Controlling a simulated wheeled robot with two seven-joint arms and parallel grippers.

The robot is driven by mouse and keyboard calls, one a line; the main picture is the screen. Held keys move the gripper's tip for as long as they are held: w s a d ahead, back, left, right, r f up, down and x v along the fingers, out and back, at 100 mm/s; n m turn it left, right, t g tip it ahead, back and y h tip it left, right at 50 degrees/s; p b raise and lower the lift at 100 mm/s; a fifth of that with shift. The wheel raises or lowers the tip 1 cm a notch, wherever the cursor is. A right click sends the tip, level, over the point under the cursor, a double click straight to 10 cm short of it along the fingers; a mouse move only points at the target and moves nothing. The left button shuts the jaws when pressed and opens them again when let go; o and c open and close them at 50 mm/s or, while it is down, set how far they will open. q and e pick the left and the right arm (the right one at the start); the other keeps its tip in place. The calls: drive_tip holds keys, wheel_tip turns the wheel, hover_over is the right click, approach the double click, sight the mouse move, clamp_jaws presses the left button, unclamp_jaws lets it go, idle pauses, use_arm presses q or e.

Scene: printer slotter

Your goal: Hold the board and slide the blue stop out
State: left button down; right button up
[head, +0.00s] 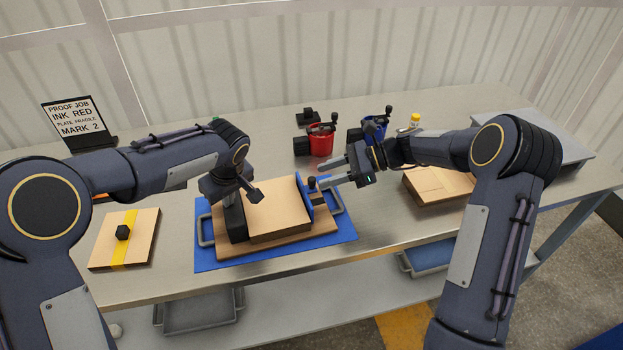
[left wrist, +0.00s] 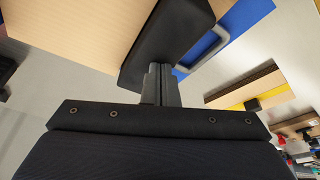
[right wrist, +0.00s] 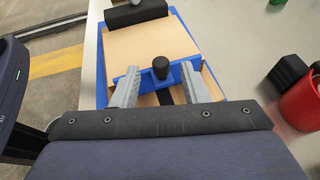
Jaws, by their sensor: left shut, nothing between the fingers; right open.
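A wooden plate with a yellow strip (head: 125,238) lies left. Red (head: 321,140) and blue (head: 374,128) cans and a yellow-capped bottle (head: 414,121) stand behind. Another wooden board (head: 432,187) lies right, partly behind my right arm. A sign (head: 76,118) stands back left.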

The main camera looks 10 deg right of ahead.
sight(314, 179)
drive_tip(key=x, duration=0.5)
drive_tip(key=shift+s+d+f, duration=0.1)
clamp_jaws()
